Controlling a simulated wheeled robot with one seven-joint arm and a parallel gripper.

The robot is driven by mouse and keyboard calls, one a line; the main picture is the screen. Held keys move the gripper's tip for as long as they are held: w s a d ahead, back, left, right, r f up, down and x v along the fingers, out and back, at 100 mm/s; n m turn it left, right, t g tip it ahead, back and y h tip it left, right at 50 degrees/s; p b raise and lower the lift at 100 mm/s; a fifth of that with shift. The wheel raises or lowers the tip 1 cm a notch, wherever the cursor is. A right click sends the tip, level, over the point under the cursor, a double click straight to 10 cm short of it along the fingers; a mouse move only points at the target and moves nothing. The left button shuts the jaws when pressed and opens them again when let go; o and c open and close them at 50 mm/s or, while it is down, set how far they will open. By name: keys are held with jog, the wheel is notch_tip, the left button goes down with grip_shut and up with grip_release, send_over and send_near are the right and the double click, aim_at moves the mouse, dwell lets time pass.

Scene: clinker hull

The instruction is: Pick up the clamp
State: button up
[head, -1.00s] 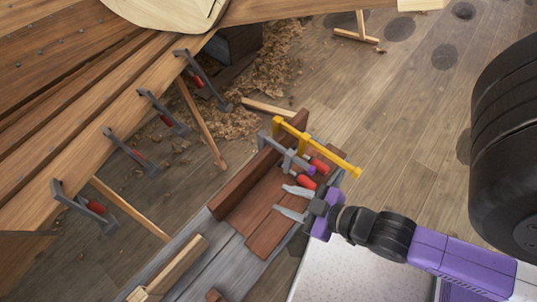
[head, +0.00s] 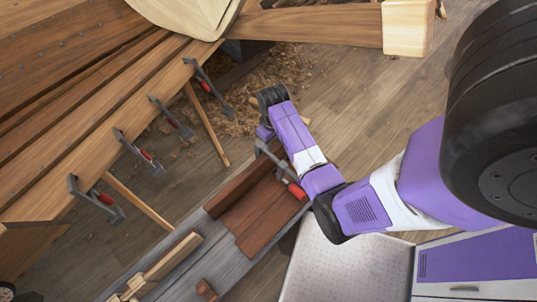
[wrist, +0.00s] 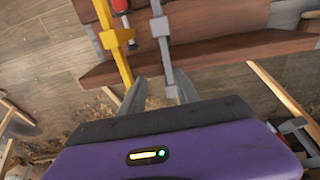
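A grey bar clamp with a red handle (head: 281,170) lies across the reddish-brown boards on the bench. In the wrist view the grey clamp (wrist: 162,30) runs down between the fingertips of my gripper (wrist: 160,90). The fingers are open, one on each side of its bar; I cannot tell whether they touch it. A yellow clamp (wrist: 116,40) is close by on the left in the wrist view, with a red handle near it. In the head view my arm hides the yellow clamp and my fingers.
Several clamps hang along the hull's plank edge (head: 90,160). Reddish-brown boards (head: 265,215) lie on a grey bench (head: 200,262) with a wooden piece (head: 165,262). A thick timber (head: 408,28) stands at the back. Shavings cover the floor; floor right of them is clear.

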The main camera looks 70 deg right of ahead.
aim_at(259, 148)
jog(key=shift+w+a+r+y, duration=0.15)
jog(key=shift+w+r+y, duration=0.15)
jog(key=shift+a+f, duration=0.1)
jog(key=shift+f, duration=0.05)
jog(key=shift+w+a+f, duration=0.1)
jog(key=shift+w+f, duration=0.05)
jog(key=shift+f, duration=1.75)
jog(key=shift+w+f, duration=0.15)
jog(key=shift+f, duration=1.7)
grip_shut()
jog(key=shift+r, duration=0.1)
